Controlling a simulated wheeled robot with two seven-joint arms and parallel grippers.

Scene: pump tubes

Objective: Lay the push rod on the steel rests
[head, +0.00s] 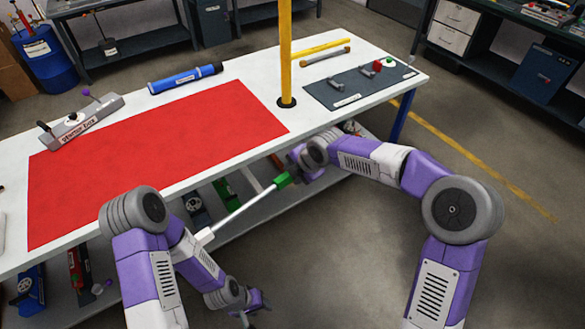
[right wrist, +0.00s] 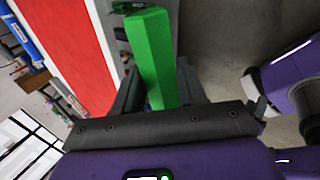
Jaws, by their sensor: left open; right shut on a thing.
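The push rod (head: 240,213) is a thin pale steel rod with a green block at one end and a white block at the other. My right gripper (head: 293,174) is shut on the green end. It holds the rod tilted in front of the table's near edge, white end lower and to the left. The right wrist view shows the green block (right wrist: 155,60) between the dark jaws. Two small grey brackets (head: 336,85) (head: 366,72), apparently the steel rests, stand on the dark mat (head: 320,92) at the table's right. My left gripper (head: 251,314) hangs low, open and empty.
A yellow post (head: 286,50) rises from the table between the red mat (head: 150,150) and the dark mat. A blue tube (head: 185,78), a grey fixture (head: 80,120) and a yellow bar (head: 320,49) lie around. A lower shelf (head: 235,222) holds parts.

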